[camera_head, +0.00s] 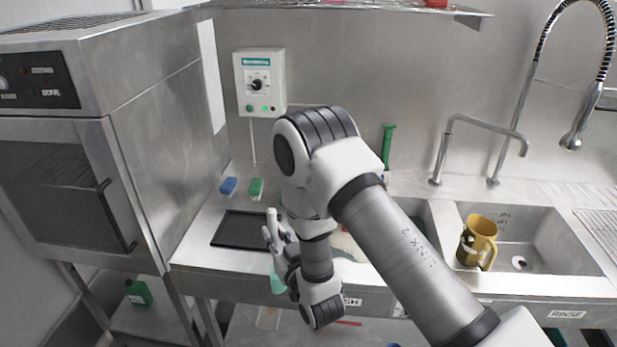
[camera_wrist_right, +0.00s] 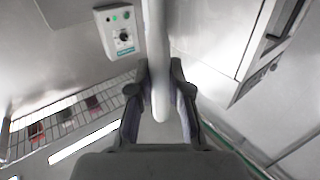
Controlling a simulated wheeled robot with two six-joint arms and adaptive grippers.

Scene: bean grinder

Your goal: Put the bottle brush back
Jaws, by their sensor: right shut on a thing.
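My right gripper (camera_head: 272,240) is over the counter's front edge, left of the sinks. It is shut on a white rod-like handle (camera_head: 271,219), likely the bottle brush's. In the right wrist view the white handle (camera_wrist_right: 157,55) runs between the two fingers (camera_wrist_right: 160,72), with a rounded end near the palm. A teal piece (camera_head: 277,284) shows below the gripper; I cannot tell if it belongs to the held thing. A green-handled tool (camera_head: 388,147) stands upright at the back wall, its lower part hidden by my arm. My left gripper is not in view.
A black tray (camera_head: 238,229), a blue brush (camera_head: 228,186) and a green brush (camera_head: 256,187) lie on the counter's left. A yellow jug (camera_head: 478,241) is in the right sink (camera_head: 545,245). An oven (camera_head: 70,180) stands left. A wall control box (camera_head: 260,82) hangs behind.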

